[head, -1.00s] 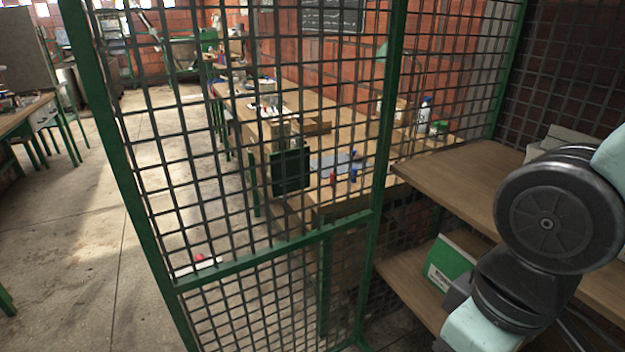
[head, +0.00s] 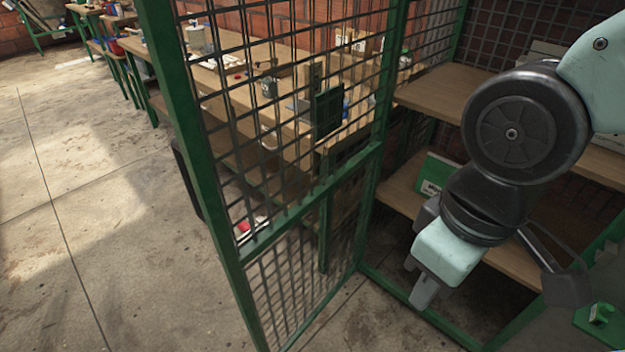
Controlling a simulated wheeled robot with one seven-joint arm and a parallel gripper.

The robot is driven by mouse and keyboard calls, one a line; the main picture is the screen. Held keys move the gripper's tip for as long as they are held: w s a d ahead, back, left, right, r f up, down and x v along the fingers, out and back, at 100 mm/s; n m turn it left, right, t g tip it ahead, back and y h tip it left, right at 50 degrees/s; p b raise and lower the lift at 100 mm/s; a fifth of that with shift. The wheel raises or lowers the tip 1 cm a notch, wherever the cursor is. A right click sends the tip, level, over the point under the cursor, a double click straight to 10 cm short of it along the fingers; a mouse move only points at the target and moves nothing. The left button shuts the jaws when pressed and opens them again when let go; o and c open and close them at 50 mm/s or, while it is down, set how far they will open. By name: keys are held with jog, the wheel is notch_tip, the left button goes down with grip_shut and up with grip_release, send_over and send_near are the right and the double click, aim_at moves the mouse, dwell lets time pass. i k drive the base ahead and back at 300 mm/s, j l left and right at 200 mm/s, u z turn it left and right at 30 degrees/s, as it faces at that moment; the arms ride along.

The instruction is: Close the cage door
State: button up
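The cage door (head: 262,243) is a green-framed wire mesh panel with a crossbar, in the middle of the head view. It stands open, swung out from the shelf side, with its free edge nearest me at the left. My gripper (head: 420,285) hangs at the end of my arm, right of the door, above the green floor rail of the opening. It points down and is apart from the door. Its fingers are small and partly hidden behind the arm, so their opening cannot be told. Nothing is seen held in it.
Wooden shelves (head: 447,90) with a green-and-white box (head: 433,175) stand behind my arm. A long workbench (head: 265,85) with tools runs behind the door mesh. A green bracket (head: 600,322) lies at bottom right. The concrete floor (head: 110,230) left of the door is open.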

aim_at(324, 112)
jog(key=j+z, duration=0.2)
jog(key=j, duration=0.3)
jog(key=j+z, duration=0.25)
jog(key=j, duration=0.2)
jog(key=j+z, duration=0.2)
jog(key=j, duration=0.3)
jog(key=k+j+z, duration=0.1)
jog(key=j+z, duration=0.15)
jog(key=j, duration=0.2)
jog(key=k+j+z, duration=0.2)
jog(key=j, duration=0.25)
jog(key=k+j+z, duration=0.1)
jog(key=j+z, duration=0.15)
jog(key=j, duration=0.2)
jog(key=j+z, duration=0.15)
jog(key=j, duration=0.9)
jog(key=k+u, duration=0.25)
jog(key=k+j+u, duration=0.1)
jog(key=u, duration=0.2)
jog(key=k, duration=0.1)
